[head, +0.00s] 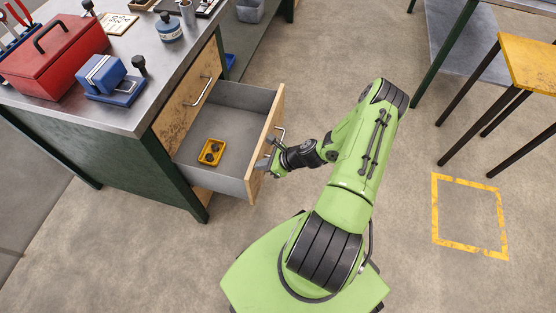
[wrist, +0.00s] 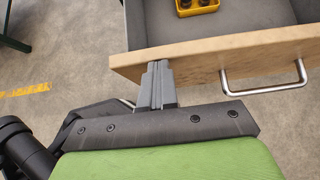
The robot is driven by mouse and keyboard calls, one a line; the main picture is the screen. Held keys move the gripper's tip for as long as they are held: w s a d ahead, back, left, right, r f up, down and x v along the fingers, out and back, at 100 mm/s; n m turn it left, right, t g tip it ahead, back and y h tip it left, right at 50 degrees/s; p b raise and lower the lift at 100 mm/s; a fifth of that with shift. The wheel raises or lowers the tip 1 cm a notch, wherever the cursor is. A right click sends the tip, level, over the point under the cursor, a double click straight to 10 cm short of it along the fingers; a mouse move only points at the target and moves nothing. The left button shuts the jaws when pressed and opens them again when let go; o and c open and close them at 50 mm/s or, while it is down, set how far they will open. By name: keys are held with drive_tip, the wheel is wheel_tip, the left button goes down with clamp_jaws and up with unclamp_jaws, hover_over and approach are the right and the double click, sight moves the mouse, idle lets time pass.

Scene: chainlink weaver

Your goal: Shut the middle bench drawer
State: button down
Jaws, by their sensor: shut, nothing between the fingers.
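The middle bench drawer (head: 228,112) is pulled well out of the bench in the head view. Its wooden front (wrist: 225,53) crosses the wrist view, with a metal bar handle (wrist: 264,88) to the right of my fingers. The drawer holds a small yellow tray (head: 212,152) with dark round pieces in it. My gripper (head: 264,165) is at the outer face of the drawer front, near its near end. In the wrist view my gripper (wrist: 157,68) is shut and empty, its fingertips at the front panel, left of the handle. I cannot tell whether they touch it.
The bench top (head: 150,65) carries a red toolbox (head: 55,58), a blue vise (head: 108,80) and other items. A closed drawer front (head: 190,90) sits above the open one. A yellow stool (head: 528,62) stands at right, with clear floor between.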

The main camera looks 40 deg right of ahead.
drive_tip(key=w+a, duration=1.4)
drive_tip(key=w, duration=0.5)
drive_tip(key=shift+a, duration=0.35)
drive_tip(key=shift+d, duration=0.1)
